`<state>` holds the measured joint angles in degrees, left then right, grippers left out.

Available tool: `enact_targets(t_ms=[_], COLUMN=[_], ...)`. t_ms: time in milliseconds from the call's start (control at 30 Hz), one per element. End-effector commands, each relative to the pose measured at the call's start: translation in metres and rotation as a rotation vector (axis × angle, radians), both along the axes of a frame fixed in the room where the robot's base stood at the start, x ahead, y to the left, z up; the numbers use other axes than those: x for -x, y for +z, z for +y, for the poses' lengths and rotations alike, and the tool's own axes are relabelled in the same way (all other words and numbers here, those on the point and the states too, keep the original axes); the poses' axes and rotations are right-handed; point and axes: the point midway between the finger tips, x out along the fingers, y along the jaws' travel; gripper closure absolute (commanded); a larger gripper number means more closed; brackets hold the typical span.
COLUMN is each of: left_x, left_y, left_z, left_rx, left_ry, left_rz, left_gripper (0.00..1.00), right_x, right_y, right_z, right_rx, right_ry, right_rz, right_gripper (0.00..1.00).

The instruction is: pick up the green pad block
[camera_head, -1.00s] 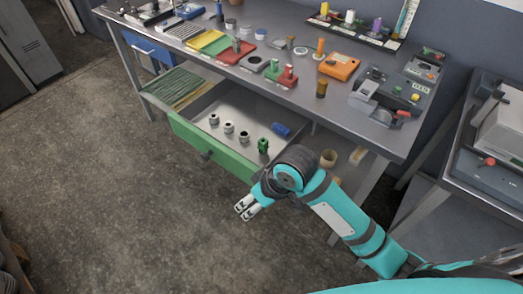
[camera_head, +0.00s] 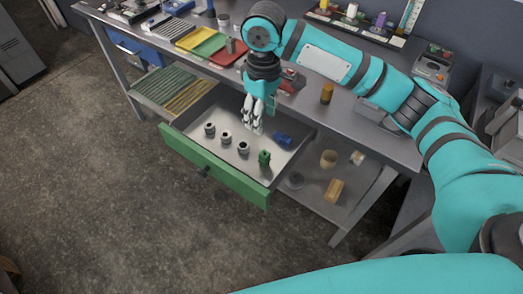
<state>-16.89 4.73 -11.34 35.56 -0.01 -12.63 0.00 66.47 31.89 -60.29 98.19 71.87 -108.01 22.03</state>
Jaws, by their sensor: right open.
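A small green block (camera_head: 264,158) with a dark top stands in the open drawer near its front right corner. It is the only small green piece I see in the drawer. My right gripper (camera_head: 252,128) points down over the back part of the drawer, up and left of the green block in the picture. Its pale fingers are open, with nothing seen between them, and apart from the block. My left gripper is not in view.
The drawer has a green front (camera_head: 215,165). It also holds several grey-and-dark round parts (camera_head: 226,138) and a blue cylinder (camera_head: 283,139). The workbench (camera_head: 350,115) above carries trays, an orange-brown cylinder (camera_head: 327,94) and devices. A lower shelf (camera_head: 313,205) holds tan pieces.

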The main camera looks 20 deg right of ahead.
Motion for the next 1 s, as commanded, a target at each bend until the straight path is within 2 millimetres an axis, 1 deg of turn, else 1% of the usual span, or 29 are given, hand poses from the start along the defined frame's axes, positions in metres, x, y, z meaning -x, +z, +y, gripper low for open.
enact_targets(t_ms=[67,167,400,600,700,867,1000], left_x=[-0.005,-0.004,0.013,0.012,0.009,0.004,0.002], left_y=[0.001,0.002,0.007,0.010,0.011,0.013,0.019], left_z=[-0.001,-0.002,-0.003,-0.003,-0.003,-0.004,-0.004], left_rx=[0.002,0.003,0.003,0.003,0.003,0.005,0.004], left_ry=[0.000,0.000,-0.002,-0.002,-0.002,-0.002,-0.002], left_rz=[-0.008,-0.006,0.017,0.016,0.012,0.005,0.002], left_gripper=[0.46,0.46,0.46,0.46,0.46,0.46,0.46], right_x=[-0.002,-0.001,-0.001,-0.001,-0.001,-0.002,-0.004], right_y=[0.002,-0.010,-0.062,-0.100,-0.111,-0.120,-0.138], right_z=[-0.004,-0.005,-0.004,-0.004,-0.004,-0.004,-0.007], right_rx=[0.010,0.012,0.010,0.009,0.009,0.009,0.010], right_ry=[-0.009,-0.011,-0.010,-0.008,-0.008,-0.008,-0.009], right_rz=[0.005,0.009,0.007,0.007,0.004,0.004,0.007], right_gripper=[0.50,0.50,0.50,0.50,0.50,0.50,0.50])
